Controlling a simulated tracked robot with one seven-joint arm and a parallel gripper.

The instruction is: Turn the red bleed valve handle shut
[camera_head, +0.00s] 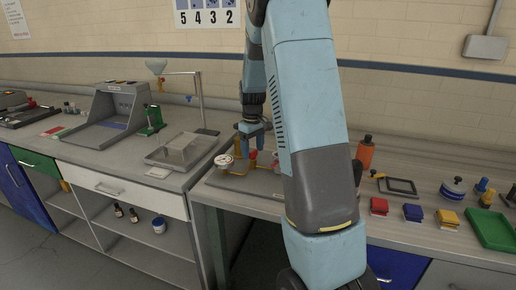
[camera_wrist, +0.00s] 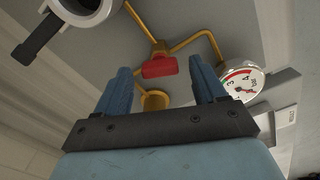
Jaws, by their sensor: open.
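The red bleed valve handle (camera_wrist: 159,67) is a short bar on brass pipework. In the wrist view it lies nearly level across the picture, between my two fingertips, with a gap on each side. It also shows as a small red piece in the head view (camera_head: 253,154), on the bench behind my arm. My gripper (camera_head: 254,131) points down above the handle, open and empty; its blue fingers also show in the wrist view (camera_wrist: 160,77). Brass pipe (camera_wrist: 200,36) runs from the valve to a white dial gauge (camera_wrist: 243,82) with a red arc.
A black-handled round grey fitting (camera_wrist: 84,10) sits at the upper left of the wrist view. An orange bottle (camera_head: 365,152) and a green tray (camera_head: 490,230) are to the right.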

